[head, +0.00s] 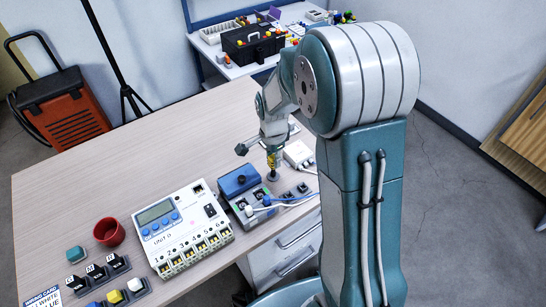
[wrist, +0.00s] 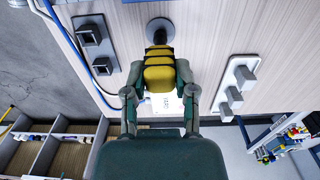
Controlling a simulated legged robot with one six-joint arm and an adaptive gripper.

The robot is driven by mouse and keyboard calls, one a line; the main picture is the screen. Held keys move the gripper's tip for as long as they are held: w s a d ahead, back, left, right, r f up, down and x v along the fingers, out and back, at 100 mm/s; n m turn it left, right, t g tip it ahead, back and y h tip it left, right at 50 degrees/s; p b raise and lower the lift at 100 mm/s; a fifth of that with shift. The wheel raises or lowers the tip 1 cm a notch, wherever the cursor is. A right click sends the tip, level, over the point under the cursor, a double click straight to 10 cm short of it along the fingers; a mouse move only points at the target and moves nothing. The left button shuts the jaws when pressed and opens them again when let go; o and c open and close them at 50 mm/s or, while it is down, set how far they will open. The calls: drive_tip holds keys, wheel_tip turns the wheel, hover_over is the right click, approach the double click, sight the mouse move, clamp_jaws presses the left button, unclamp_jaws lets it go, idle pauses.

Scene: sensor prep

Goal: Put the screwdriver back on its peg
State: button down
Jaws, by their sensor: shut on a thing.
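My gripper (wrist: 158,92) is shut on the screwdriver (wrist: 158,72), gripping its yellow and black handle. The screwdriver's dark end points at a round grey base (wrist: 160,27) on the table. The handle is over or on this base; I cannot tell whether it is seated or just above it. In the head view my gripper (head: 269,140) points down at the table's far right part, with the yellow of the screwdriver (head: 273,161) below it and the grey round base (head: 272,176) under that. The screwdriver's shaft and any peg are not clearly visible.
A grey unit with a blue block (head: 240,181) and cables stands just left of the base. A white meter unit (head: 182,228), a red cup (head: 109,232) and small blocks sit further left. A grey socket holder (wrist: 94,42) and a grey bracket (wrist: 237,85) flank the base.

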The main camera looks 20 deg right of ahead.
drive_tip(key=shift+f, duration=0.25)
idle(0.7)
drive_tip(key=shift+c, duration=1.7)
unclamp_jaws()
drive_tip(key=shift+o, duration=0.8)
drive_tip(key=shift+r, duration=0.1)
drive_tip(key=shift+r, duration=3.4)
